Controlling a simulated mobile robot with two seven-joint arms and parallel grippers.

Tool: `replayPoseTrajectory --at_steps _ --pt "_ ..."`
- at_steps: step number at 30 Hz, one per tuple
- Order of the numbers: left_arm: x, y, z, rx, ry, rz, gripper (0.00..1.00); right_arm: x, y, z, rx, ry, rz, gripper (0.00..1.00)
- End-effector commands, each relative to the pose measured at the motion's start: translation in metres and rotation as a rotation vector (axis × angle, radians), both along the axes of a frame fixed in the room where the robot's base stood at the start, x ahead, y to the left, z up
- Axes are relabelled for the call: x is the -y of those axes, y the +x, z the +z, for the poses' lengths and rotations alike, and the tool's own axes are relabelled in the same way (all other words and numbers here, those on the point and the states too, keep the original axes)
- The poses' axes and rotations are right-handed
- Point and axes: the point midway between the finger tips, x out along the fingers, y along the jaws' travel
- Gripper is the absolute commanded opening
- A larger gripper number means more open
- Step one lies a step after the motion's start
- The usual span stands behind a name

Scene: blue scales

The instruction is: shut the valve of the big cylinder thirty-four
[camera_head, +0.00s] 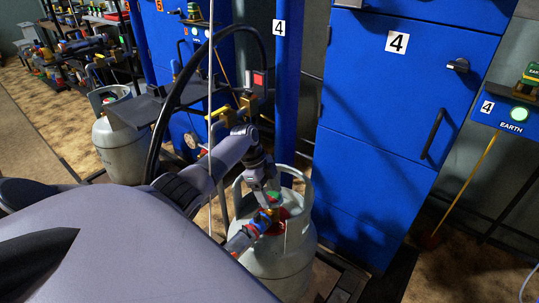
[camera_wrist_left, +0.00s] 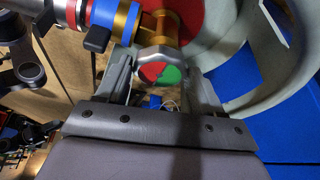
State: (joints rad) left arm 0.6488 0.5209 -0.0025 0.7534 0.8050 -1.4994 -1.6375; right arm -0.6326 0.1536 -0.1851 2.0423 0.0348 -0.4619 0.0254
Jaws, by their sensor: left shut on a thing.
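My right gripper does not show in either view.
A tall blue cabinet (camera_head: 375,130) marked 4 stands just right of the cylinder. A second grey cylinder (camera_head: 122,150) stands at the left. A black hose (camera_head: 172,95) arches beside my left arm. The collar (camera_wrist_left: 280,85) curves close around the gripper.

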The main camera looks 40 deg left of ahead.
Motion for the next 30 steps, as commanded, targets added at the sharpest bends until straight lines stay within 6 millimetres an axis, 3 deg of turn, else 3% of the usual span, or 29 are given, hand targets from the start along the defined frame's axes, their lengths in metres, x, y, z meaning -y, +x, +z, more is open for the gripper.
replayPoseTrajectory --at_steps 17,18,19,30 --pt "0.0005 -0.0002 -0.0003 -0.002 0.000 -0.031 0.36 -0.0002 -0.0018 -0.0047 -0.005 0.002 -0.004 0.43" --pt "0.0005 -0.0001 -0.0003 -0.002 0.000 -0.031 0.80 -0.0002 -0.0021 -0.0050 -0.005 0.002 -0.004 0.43" --pt "0.0005 -0.0001 -0.0003 -0.002 0.000 -0.031 0.89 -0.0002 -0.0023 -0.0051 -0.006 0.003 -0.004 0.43" --pt "-0.0019 -0.0001 0.0051 0.001 0.001 -0.029 0.92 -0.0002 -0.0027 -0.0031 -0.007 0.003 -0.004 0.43"
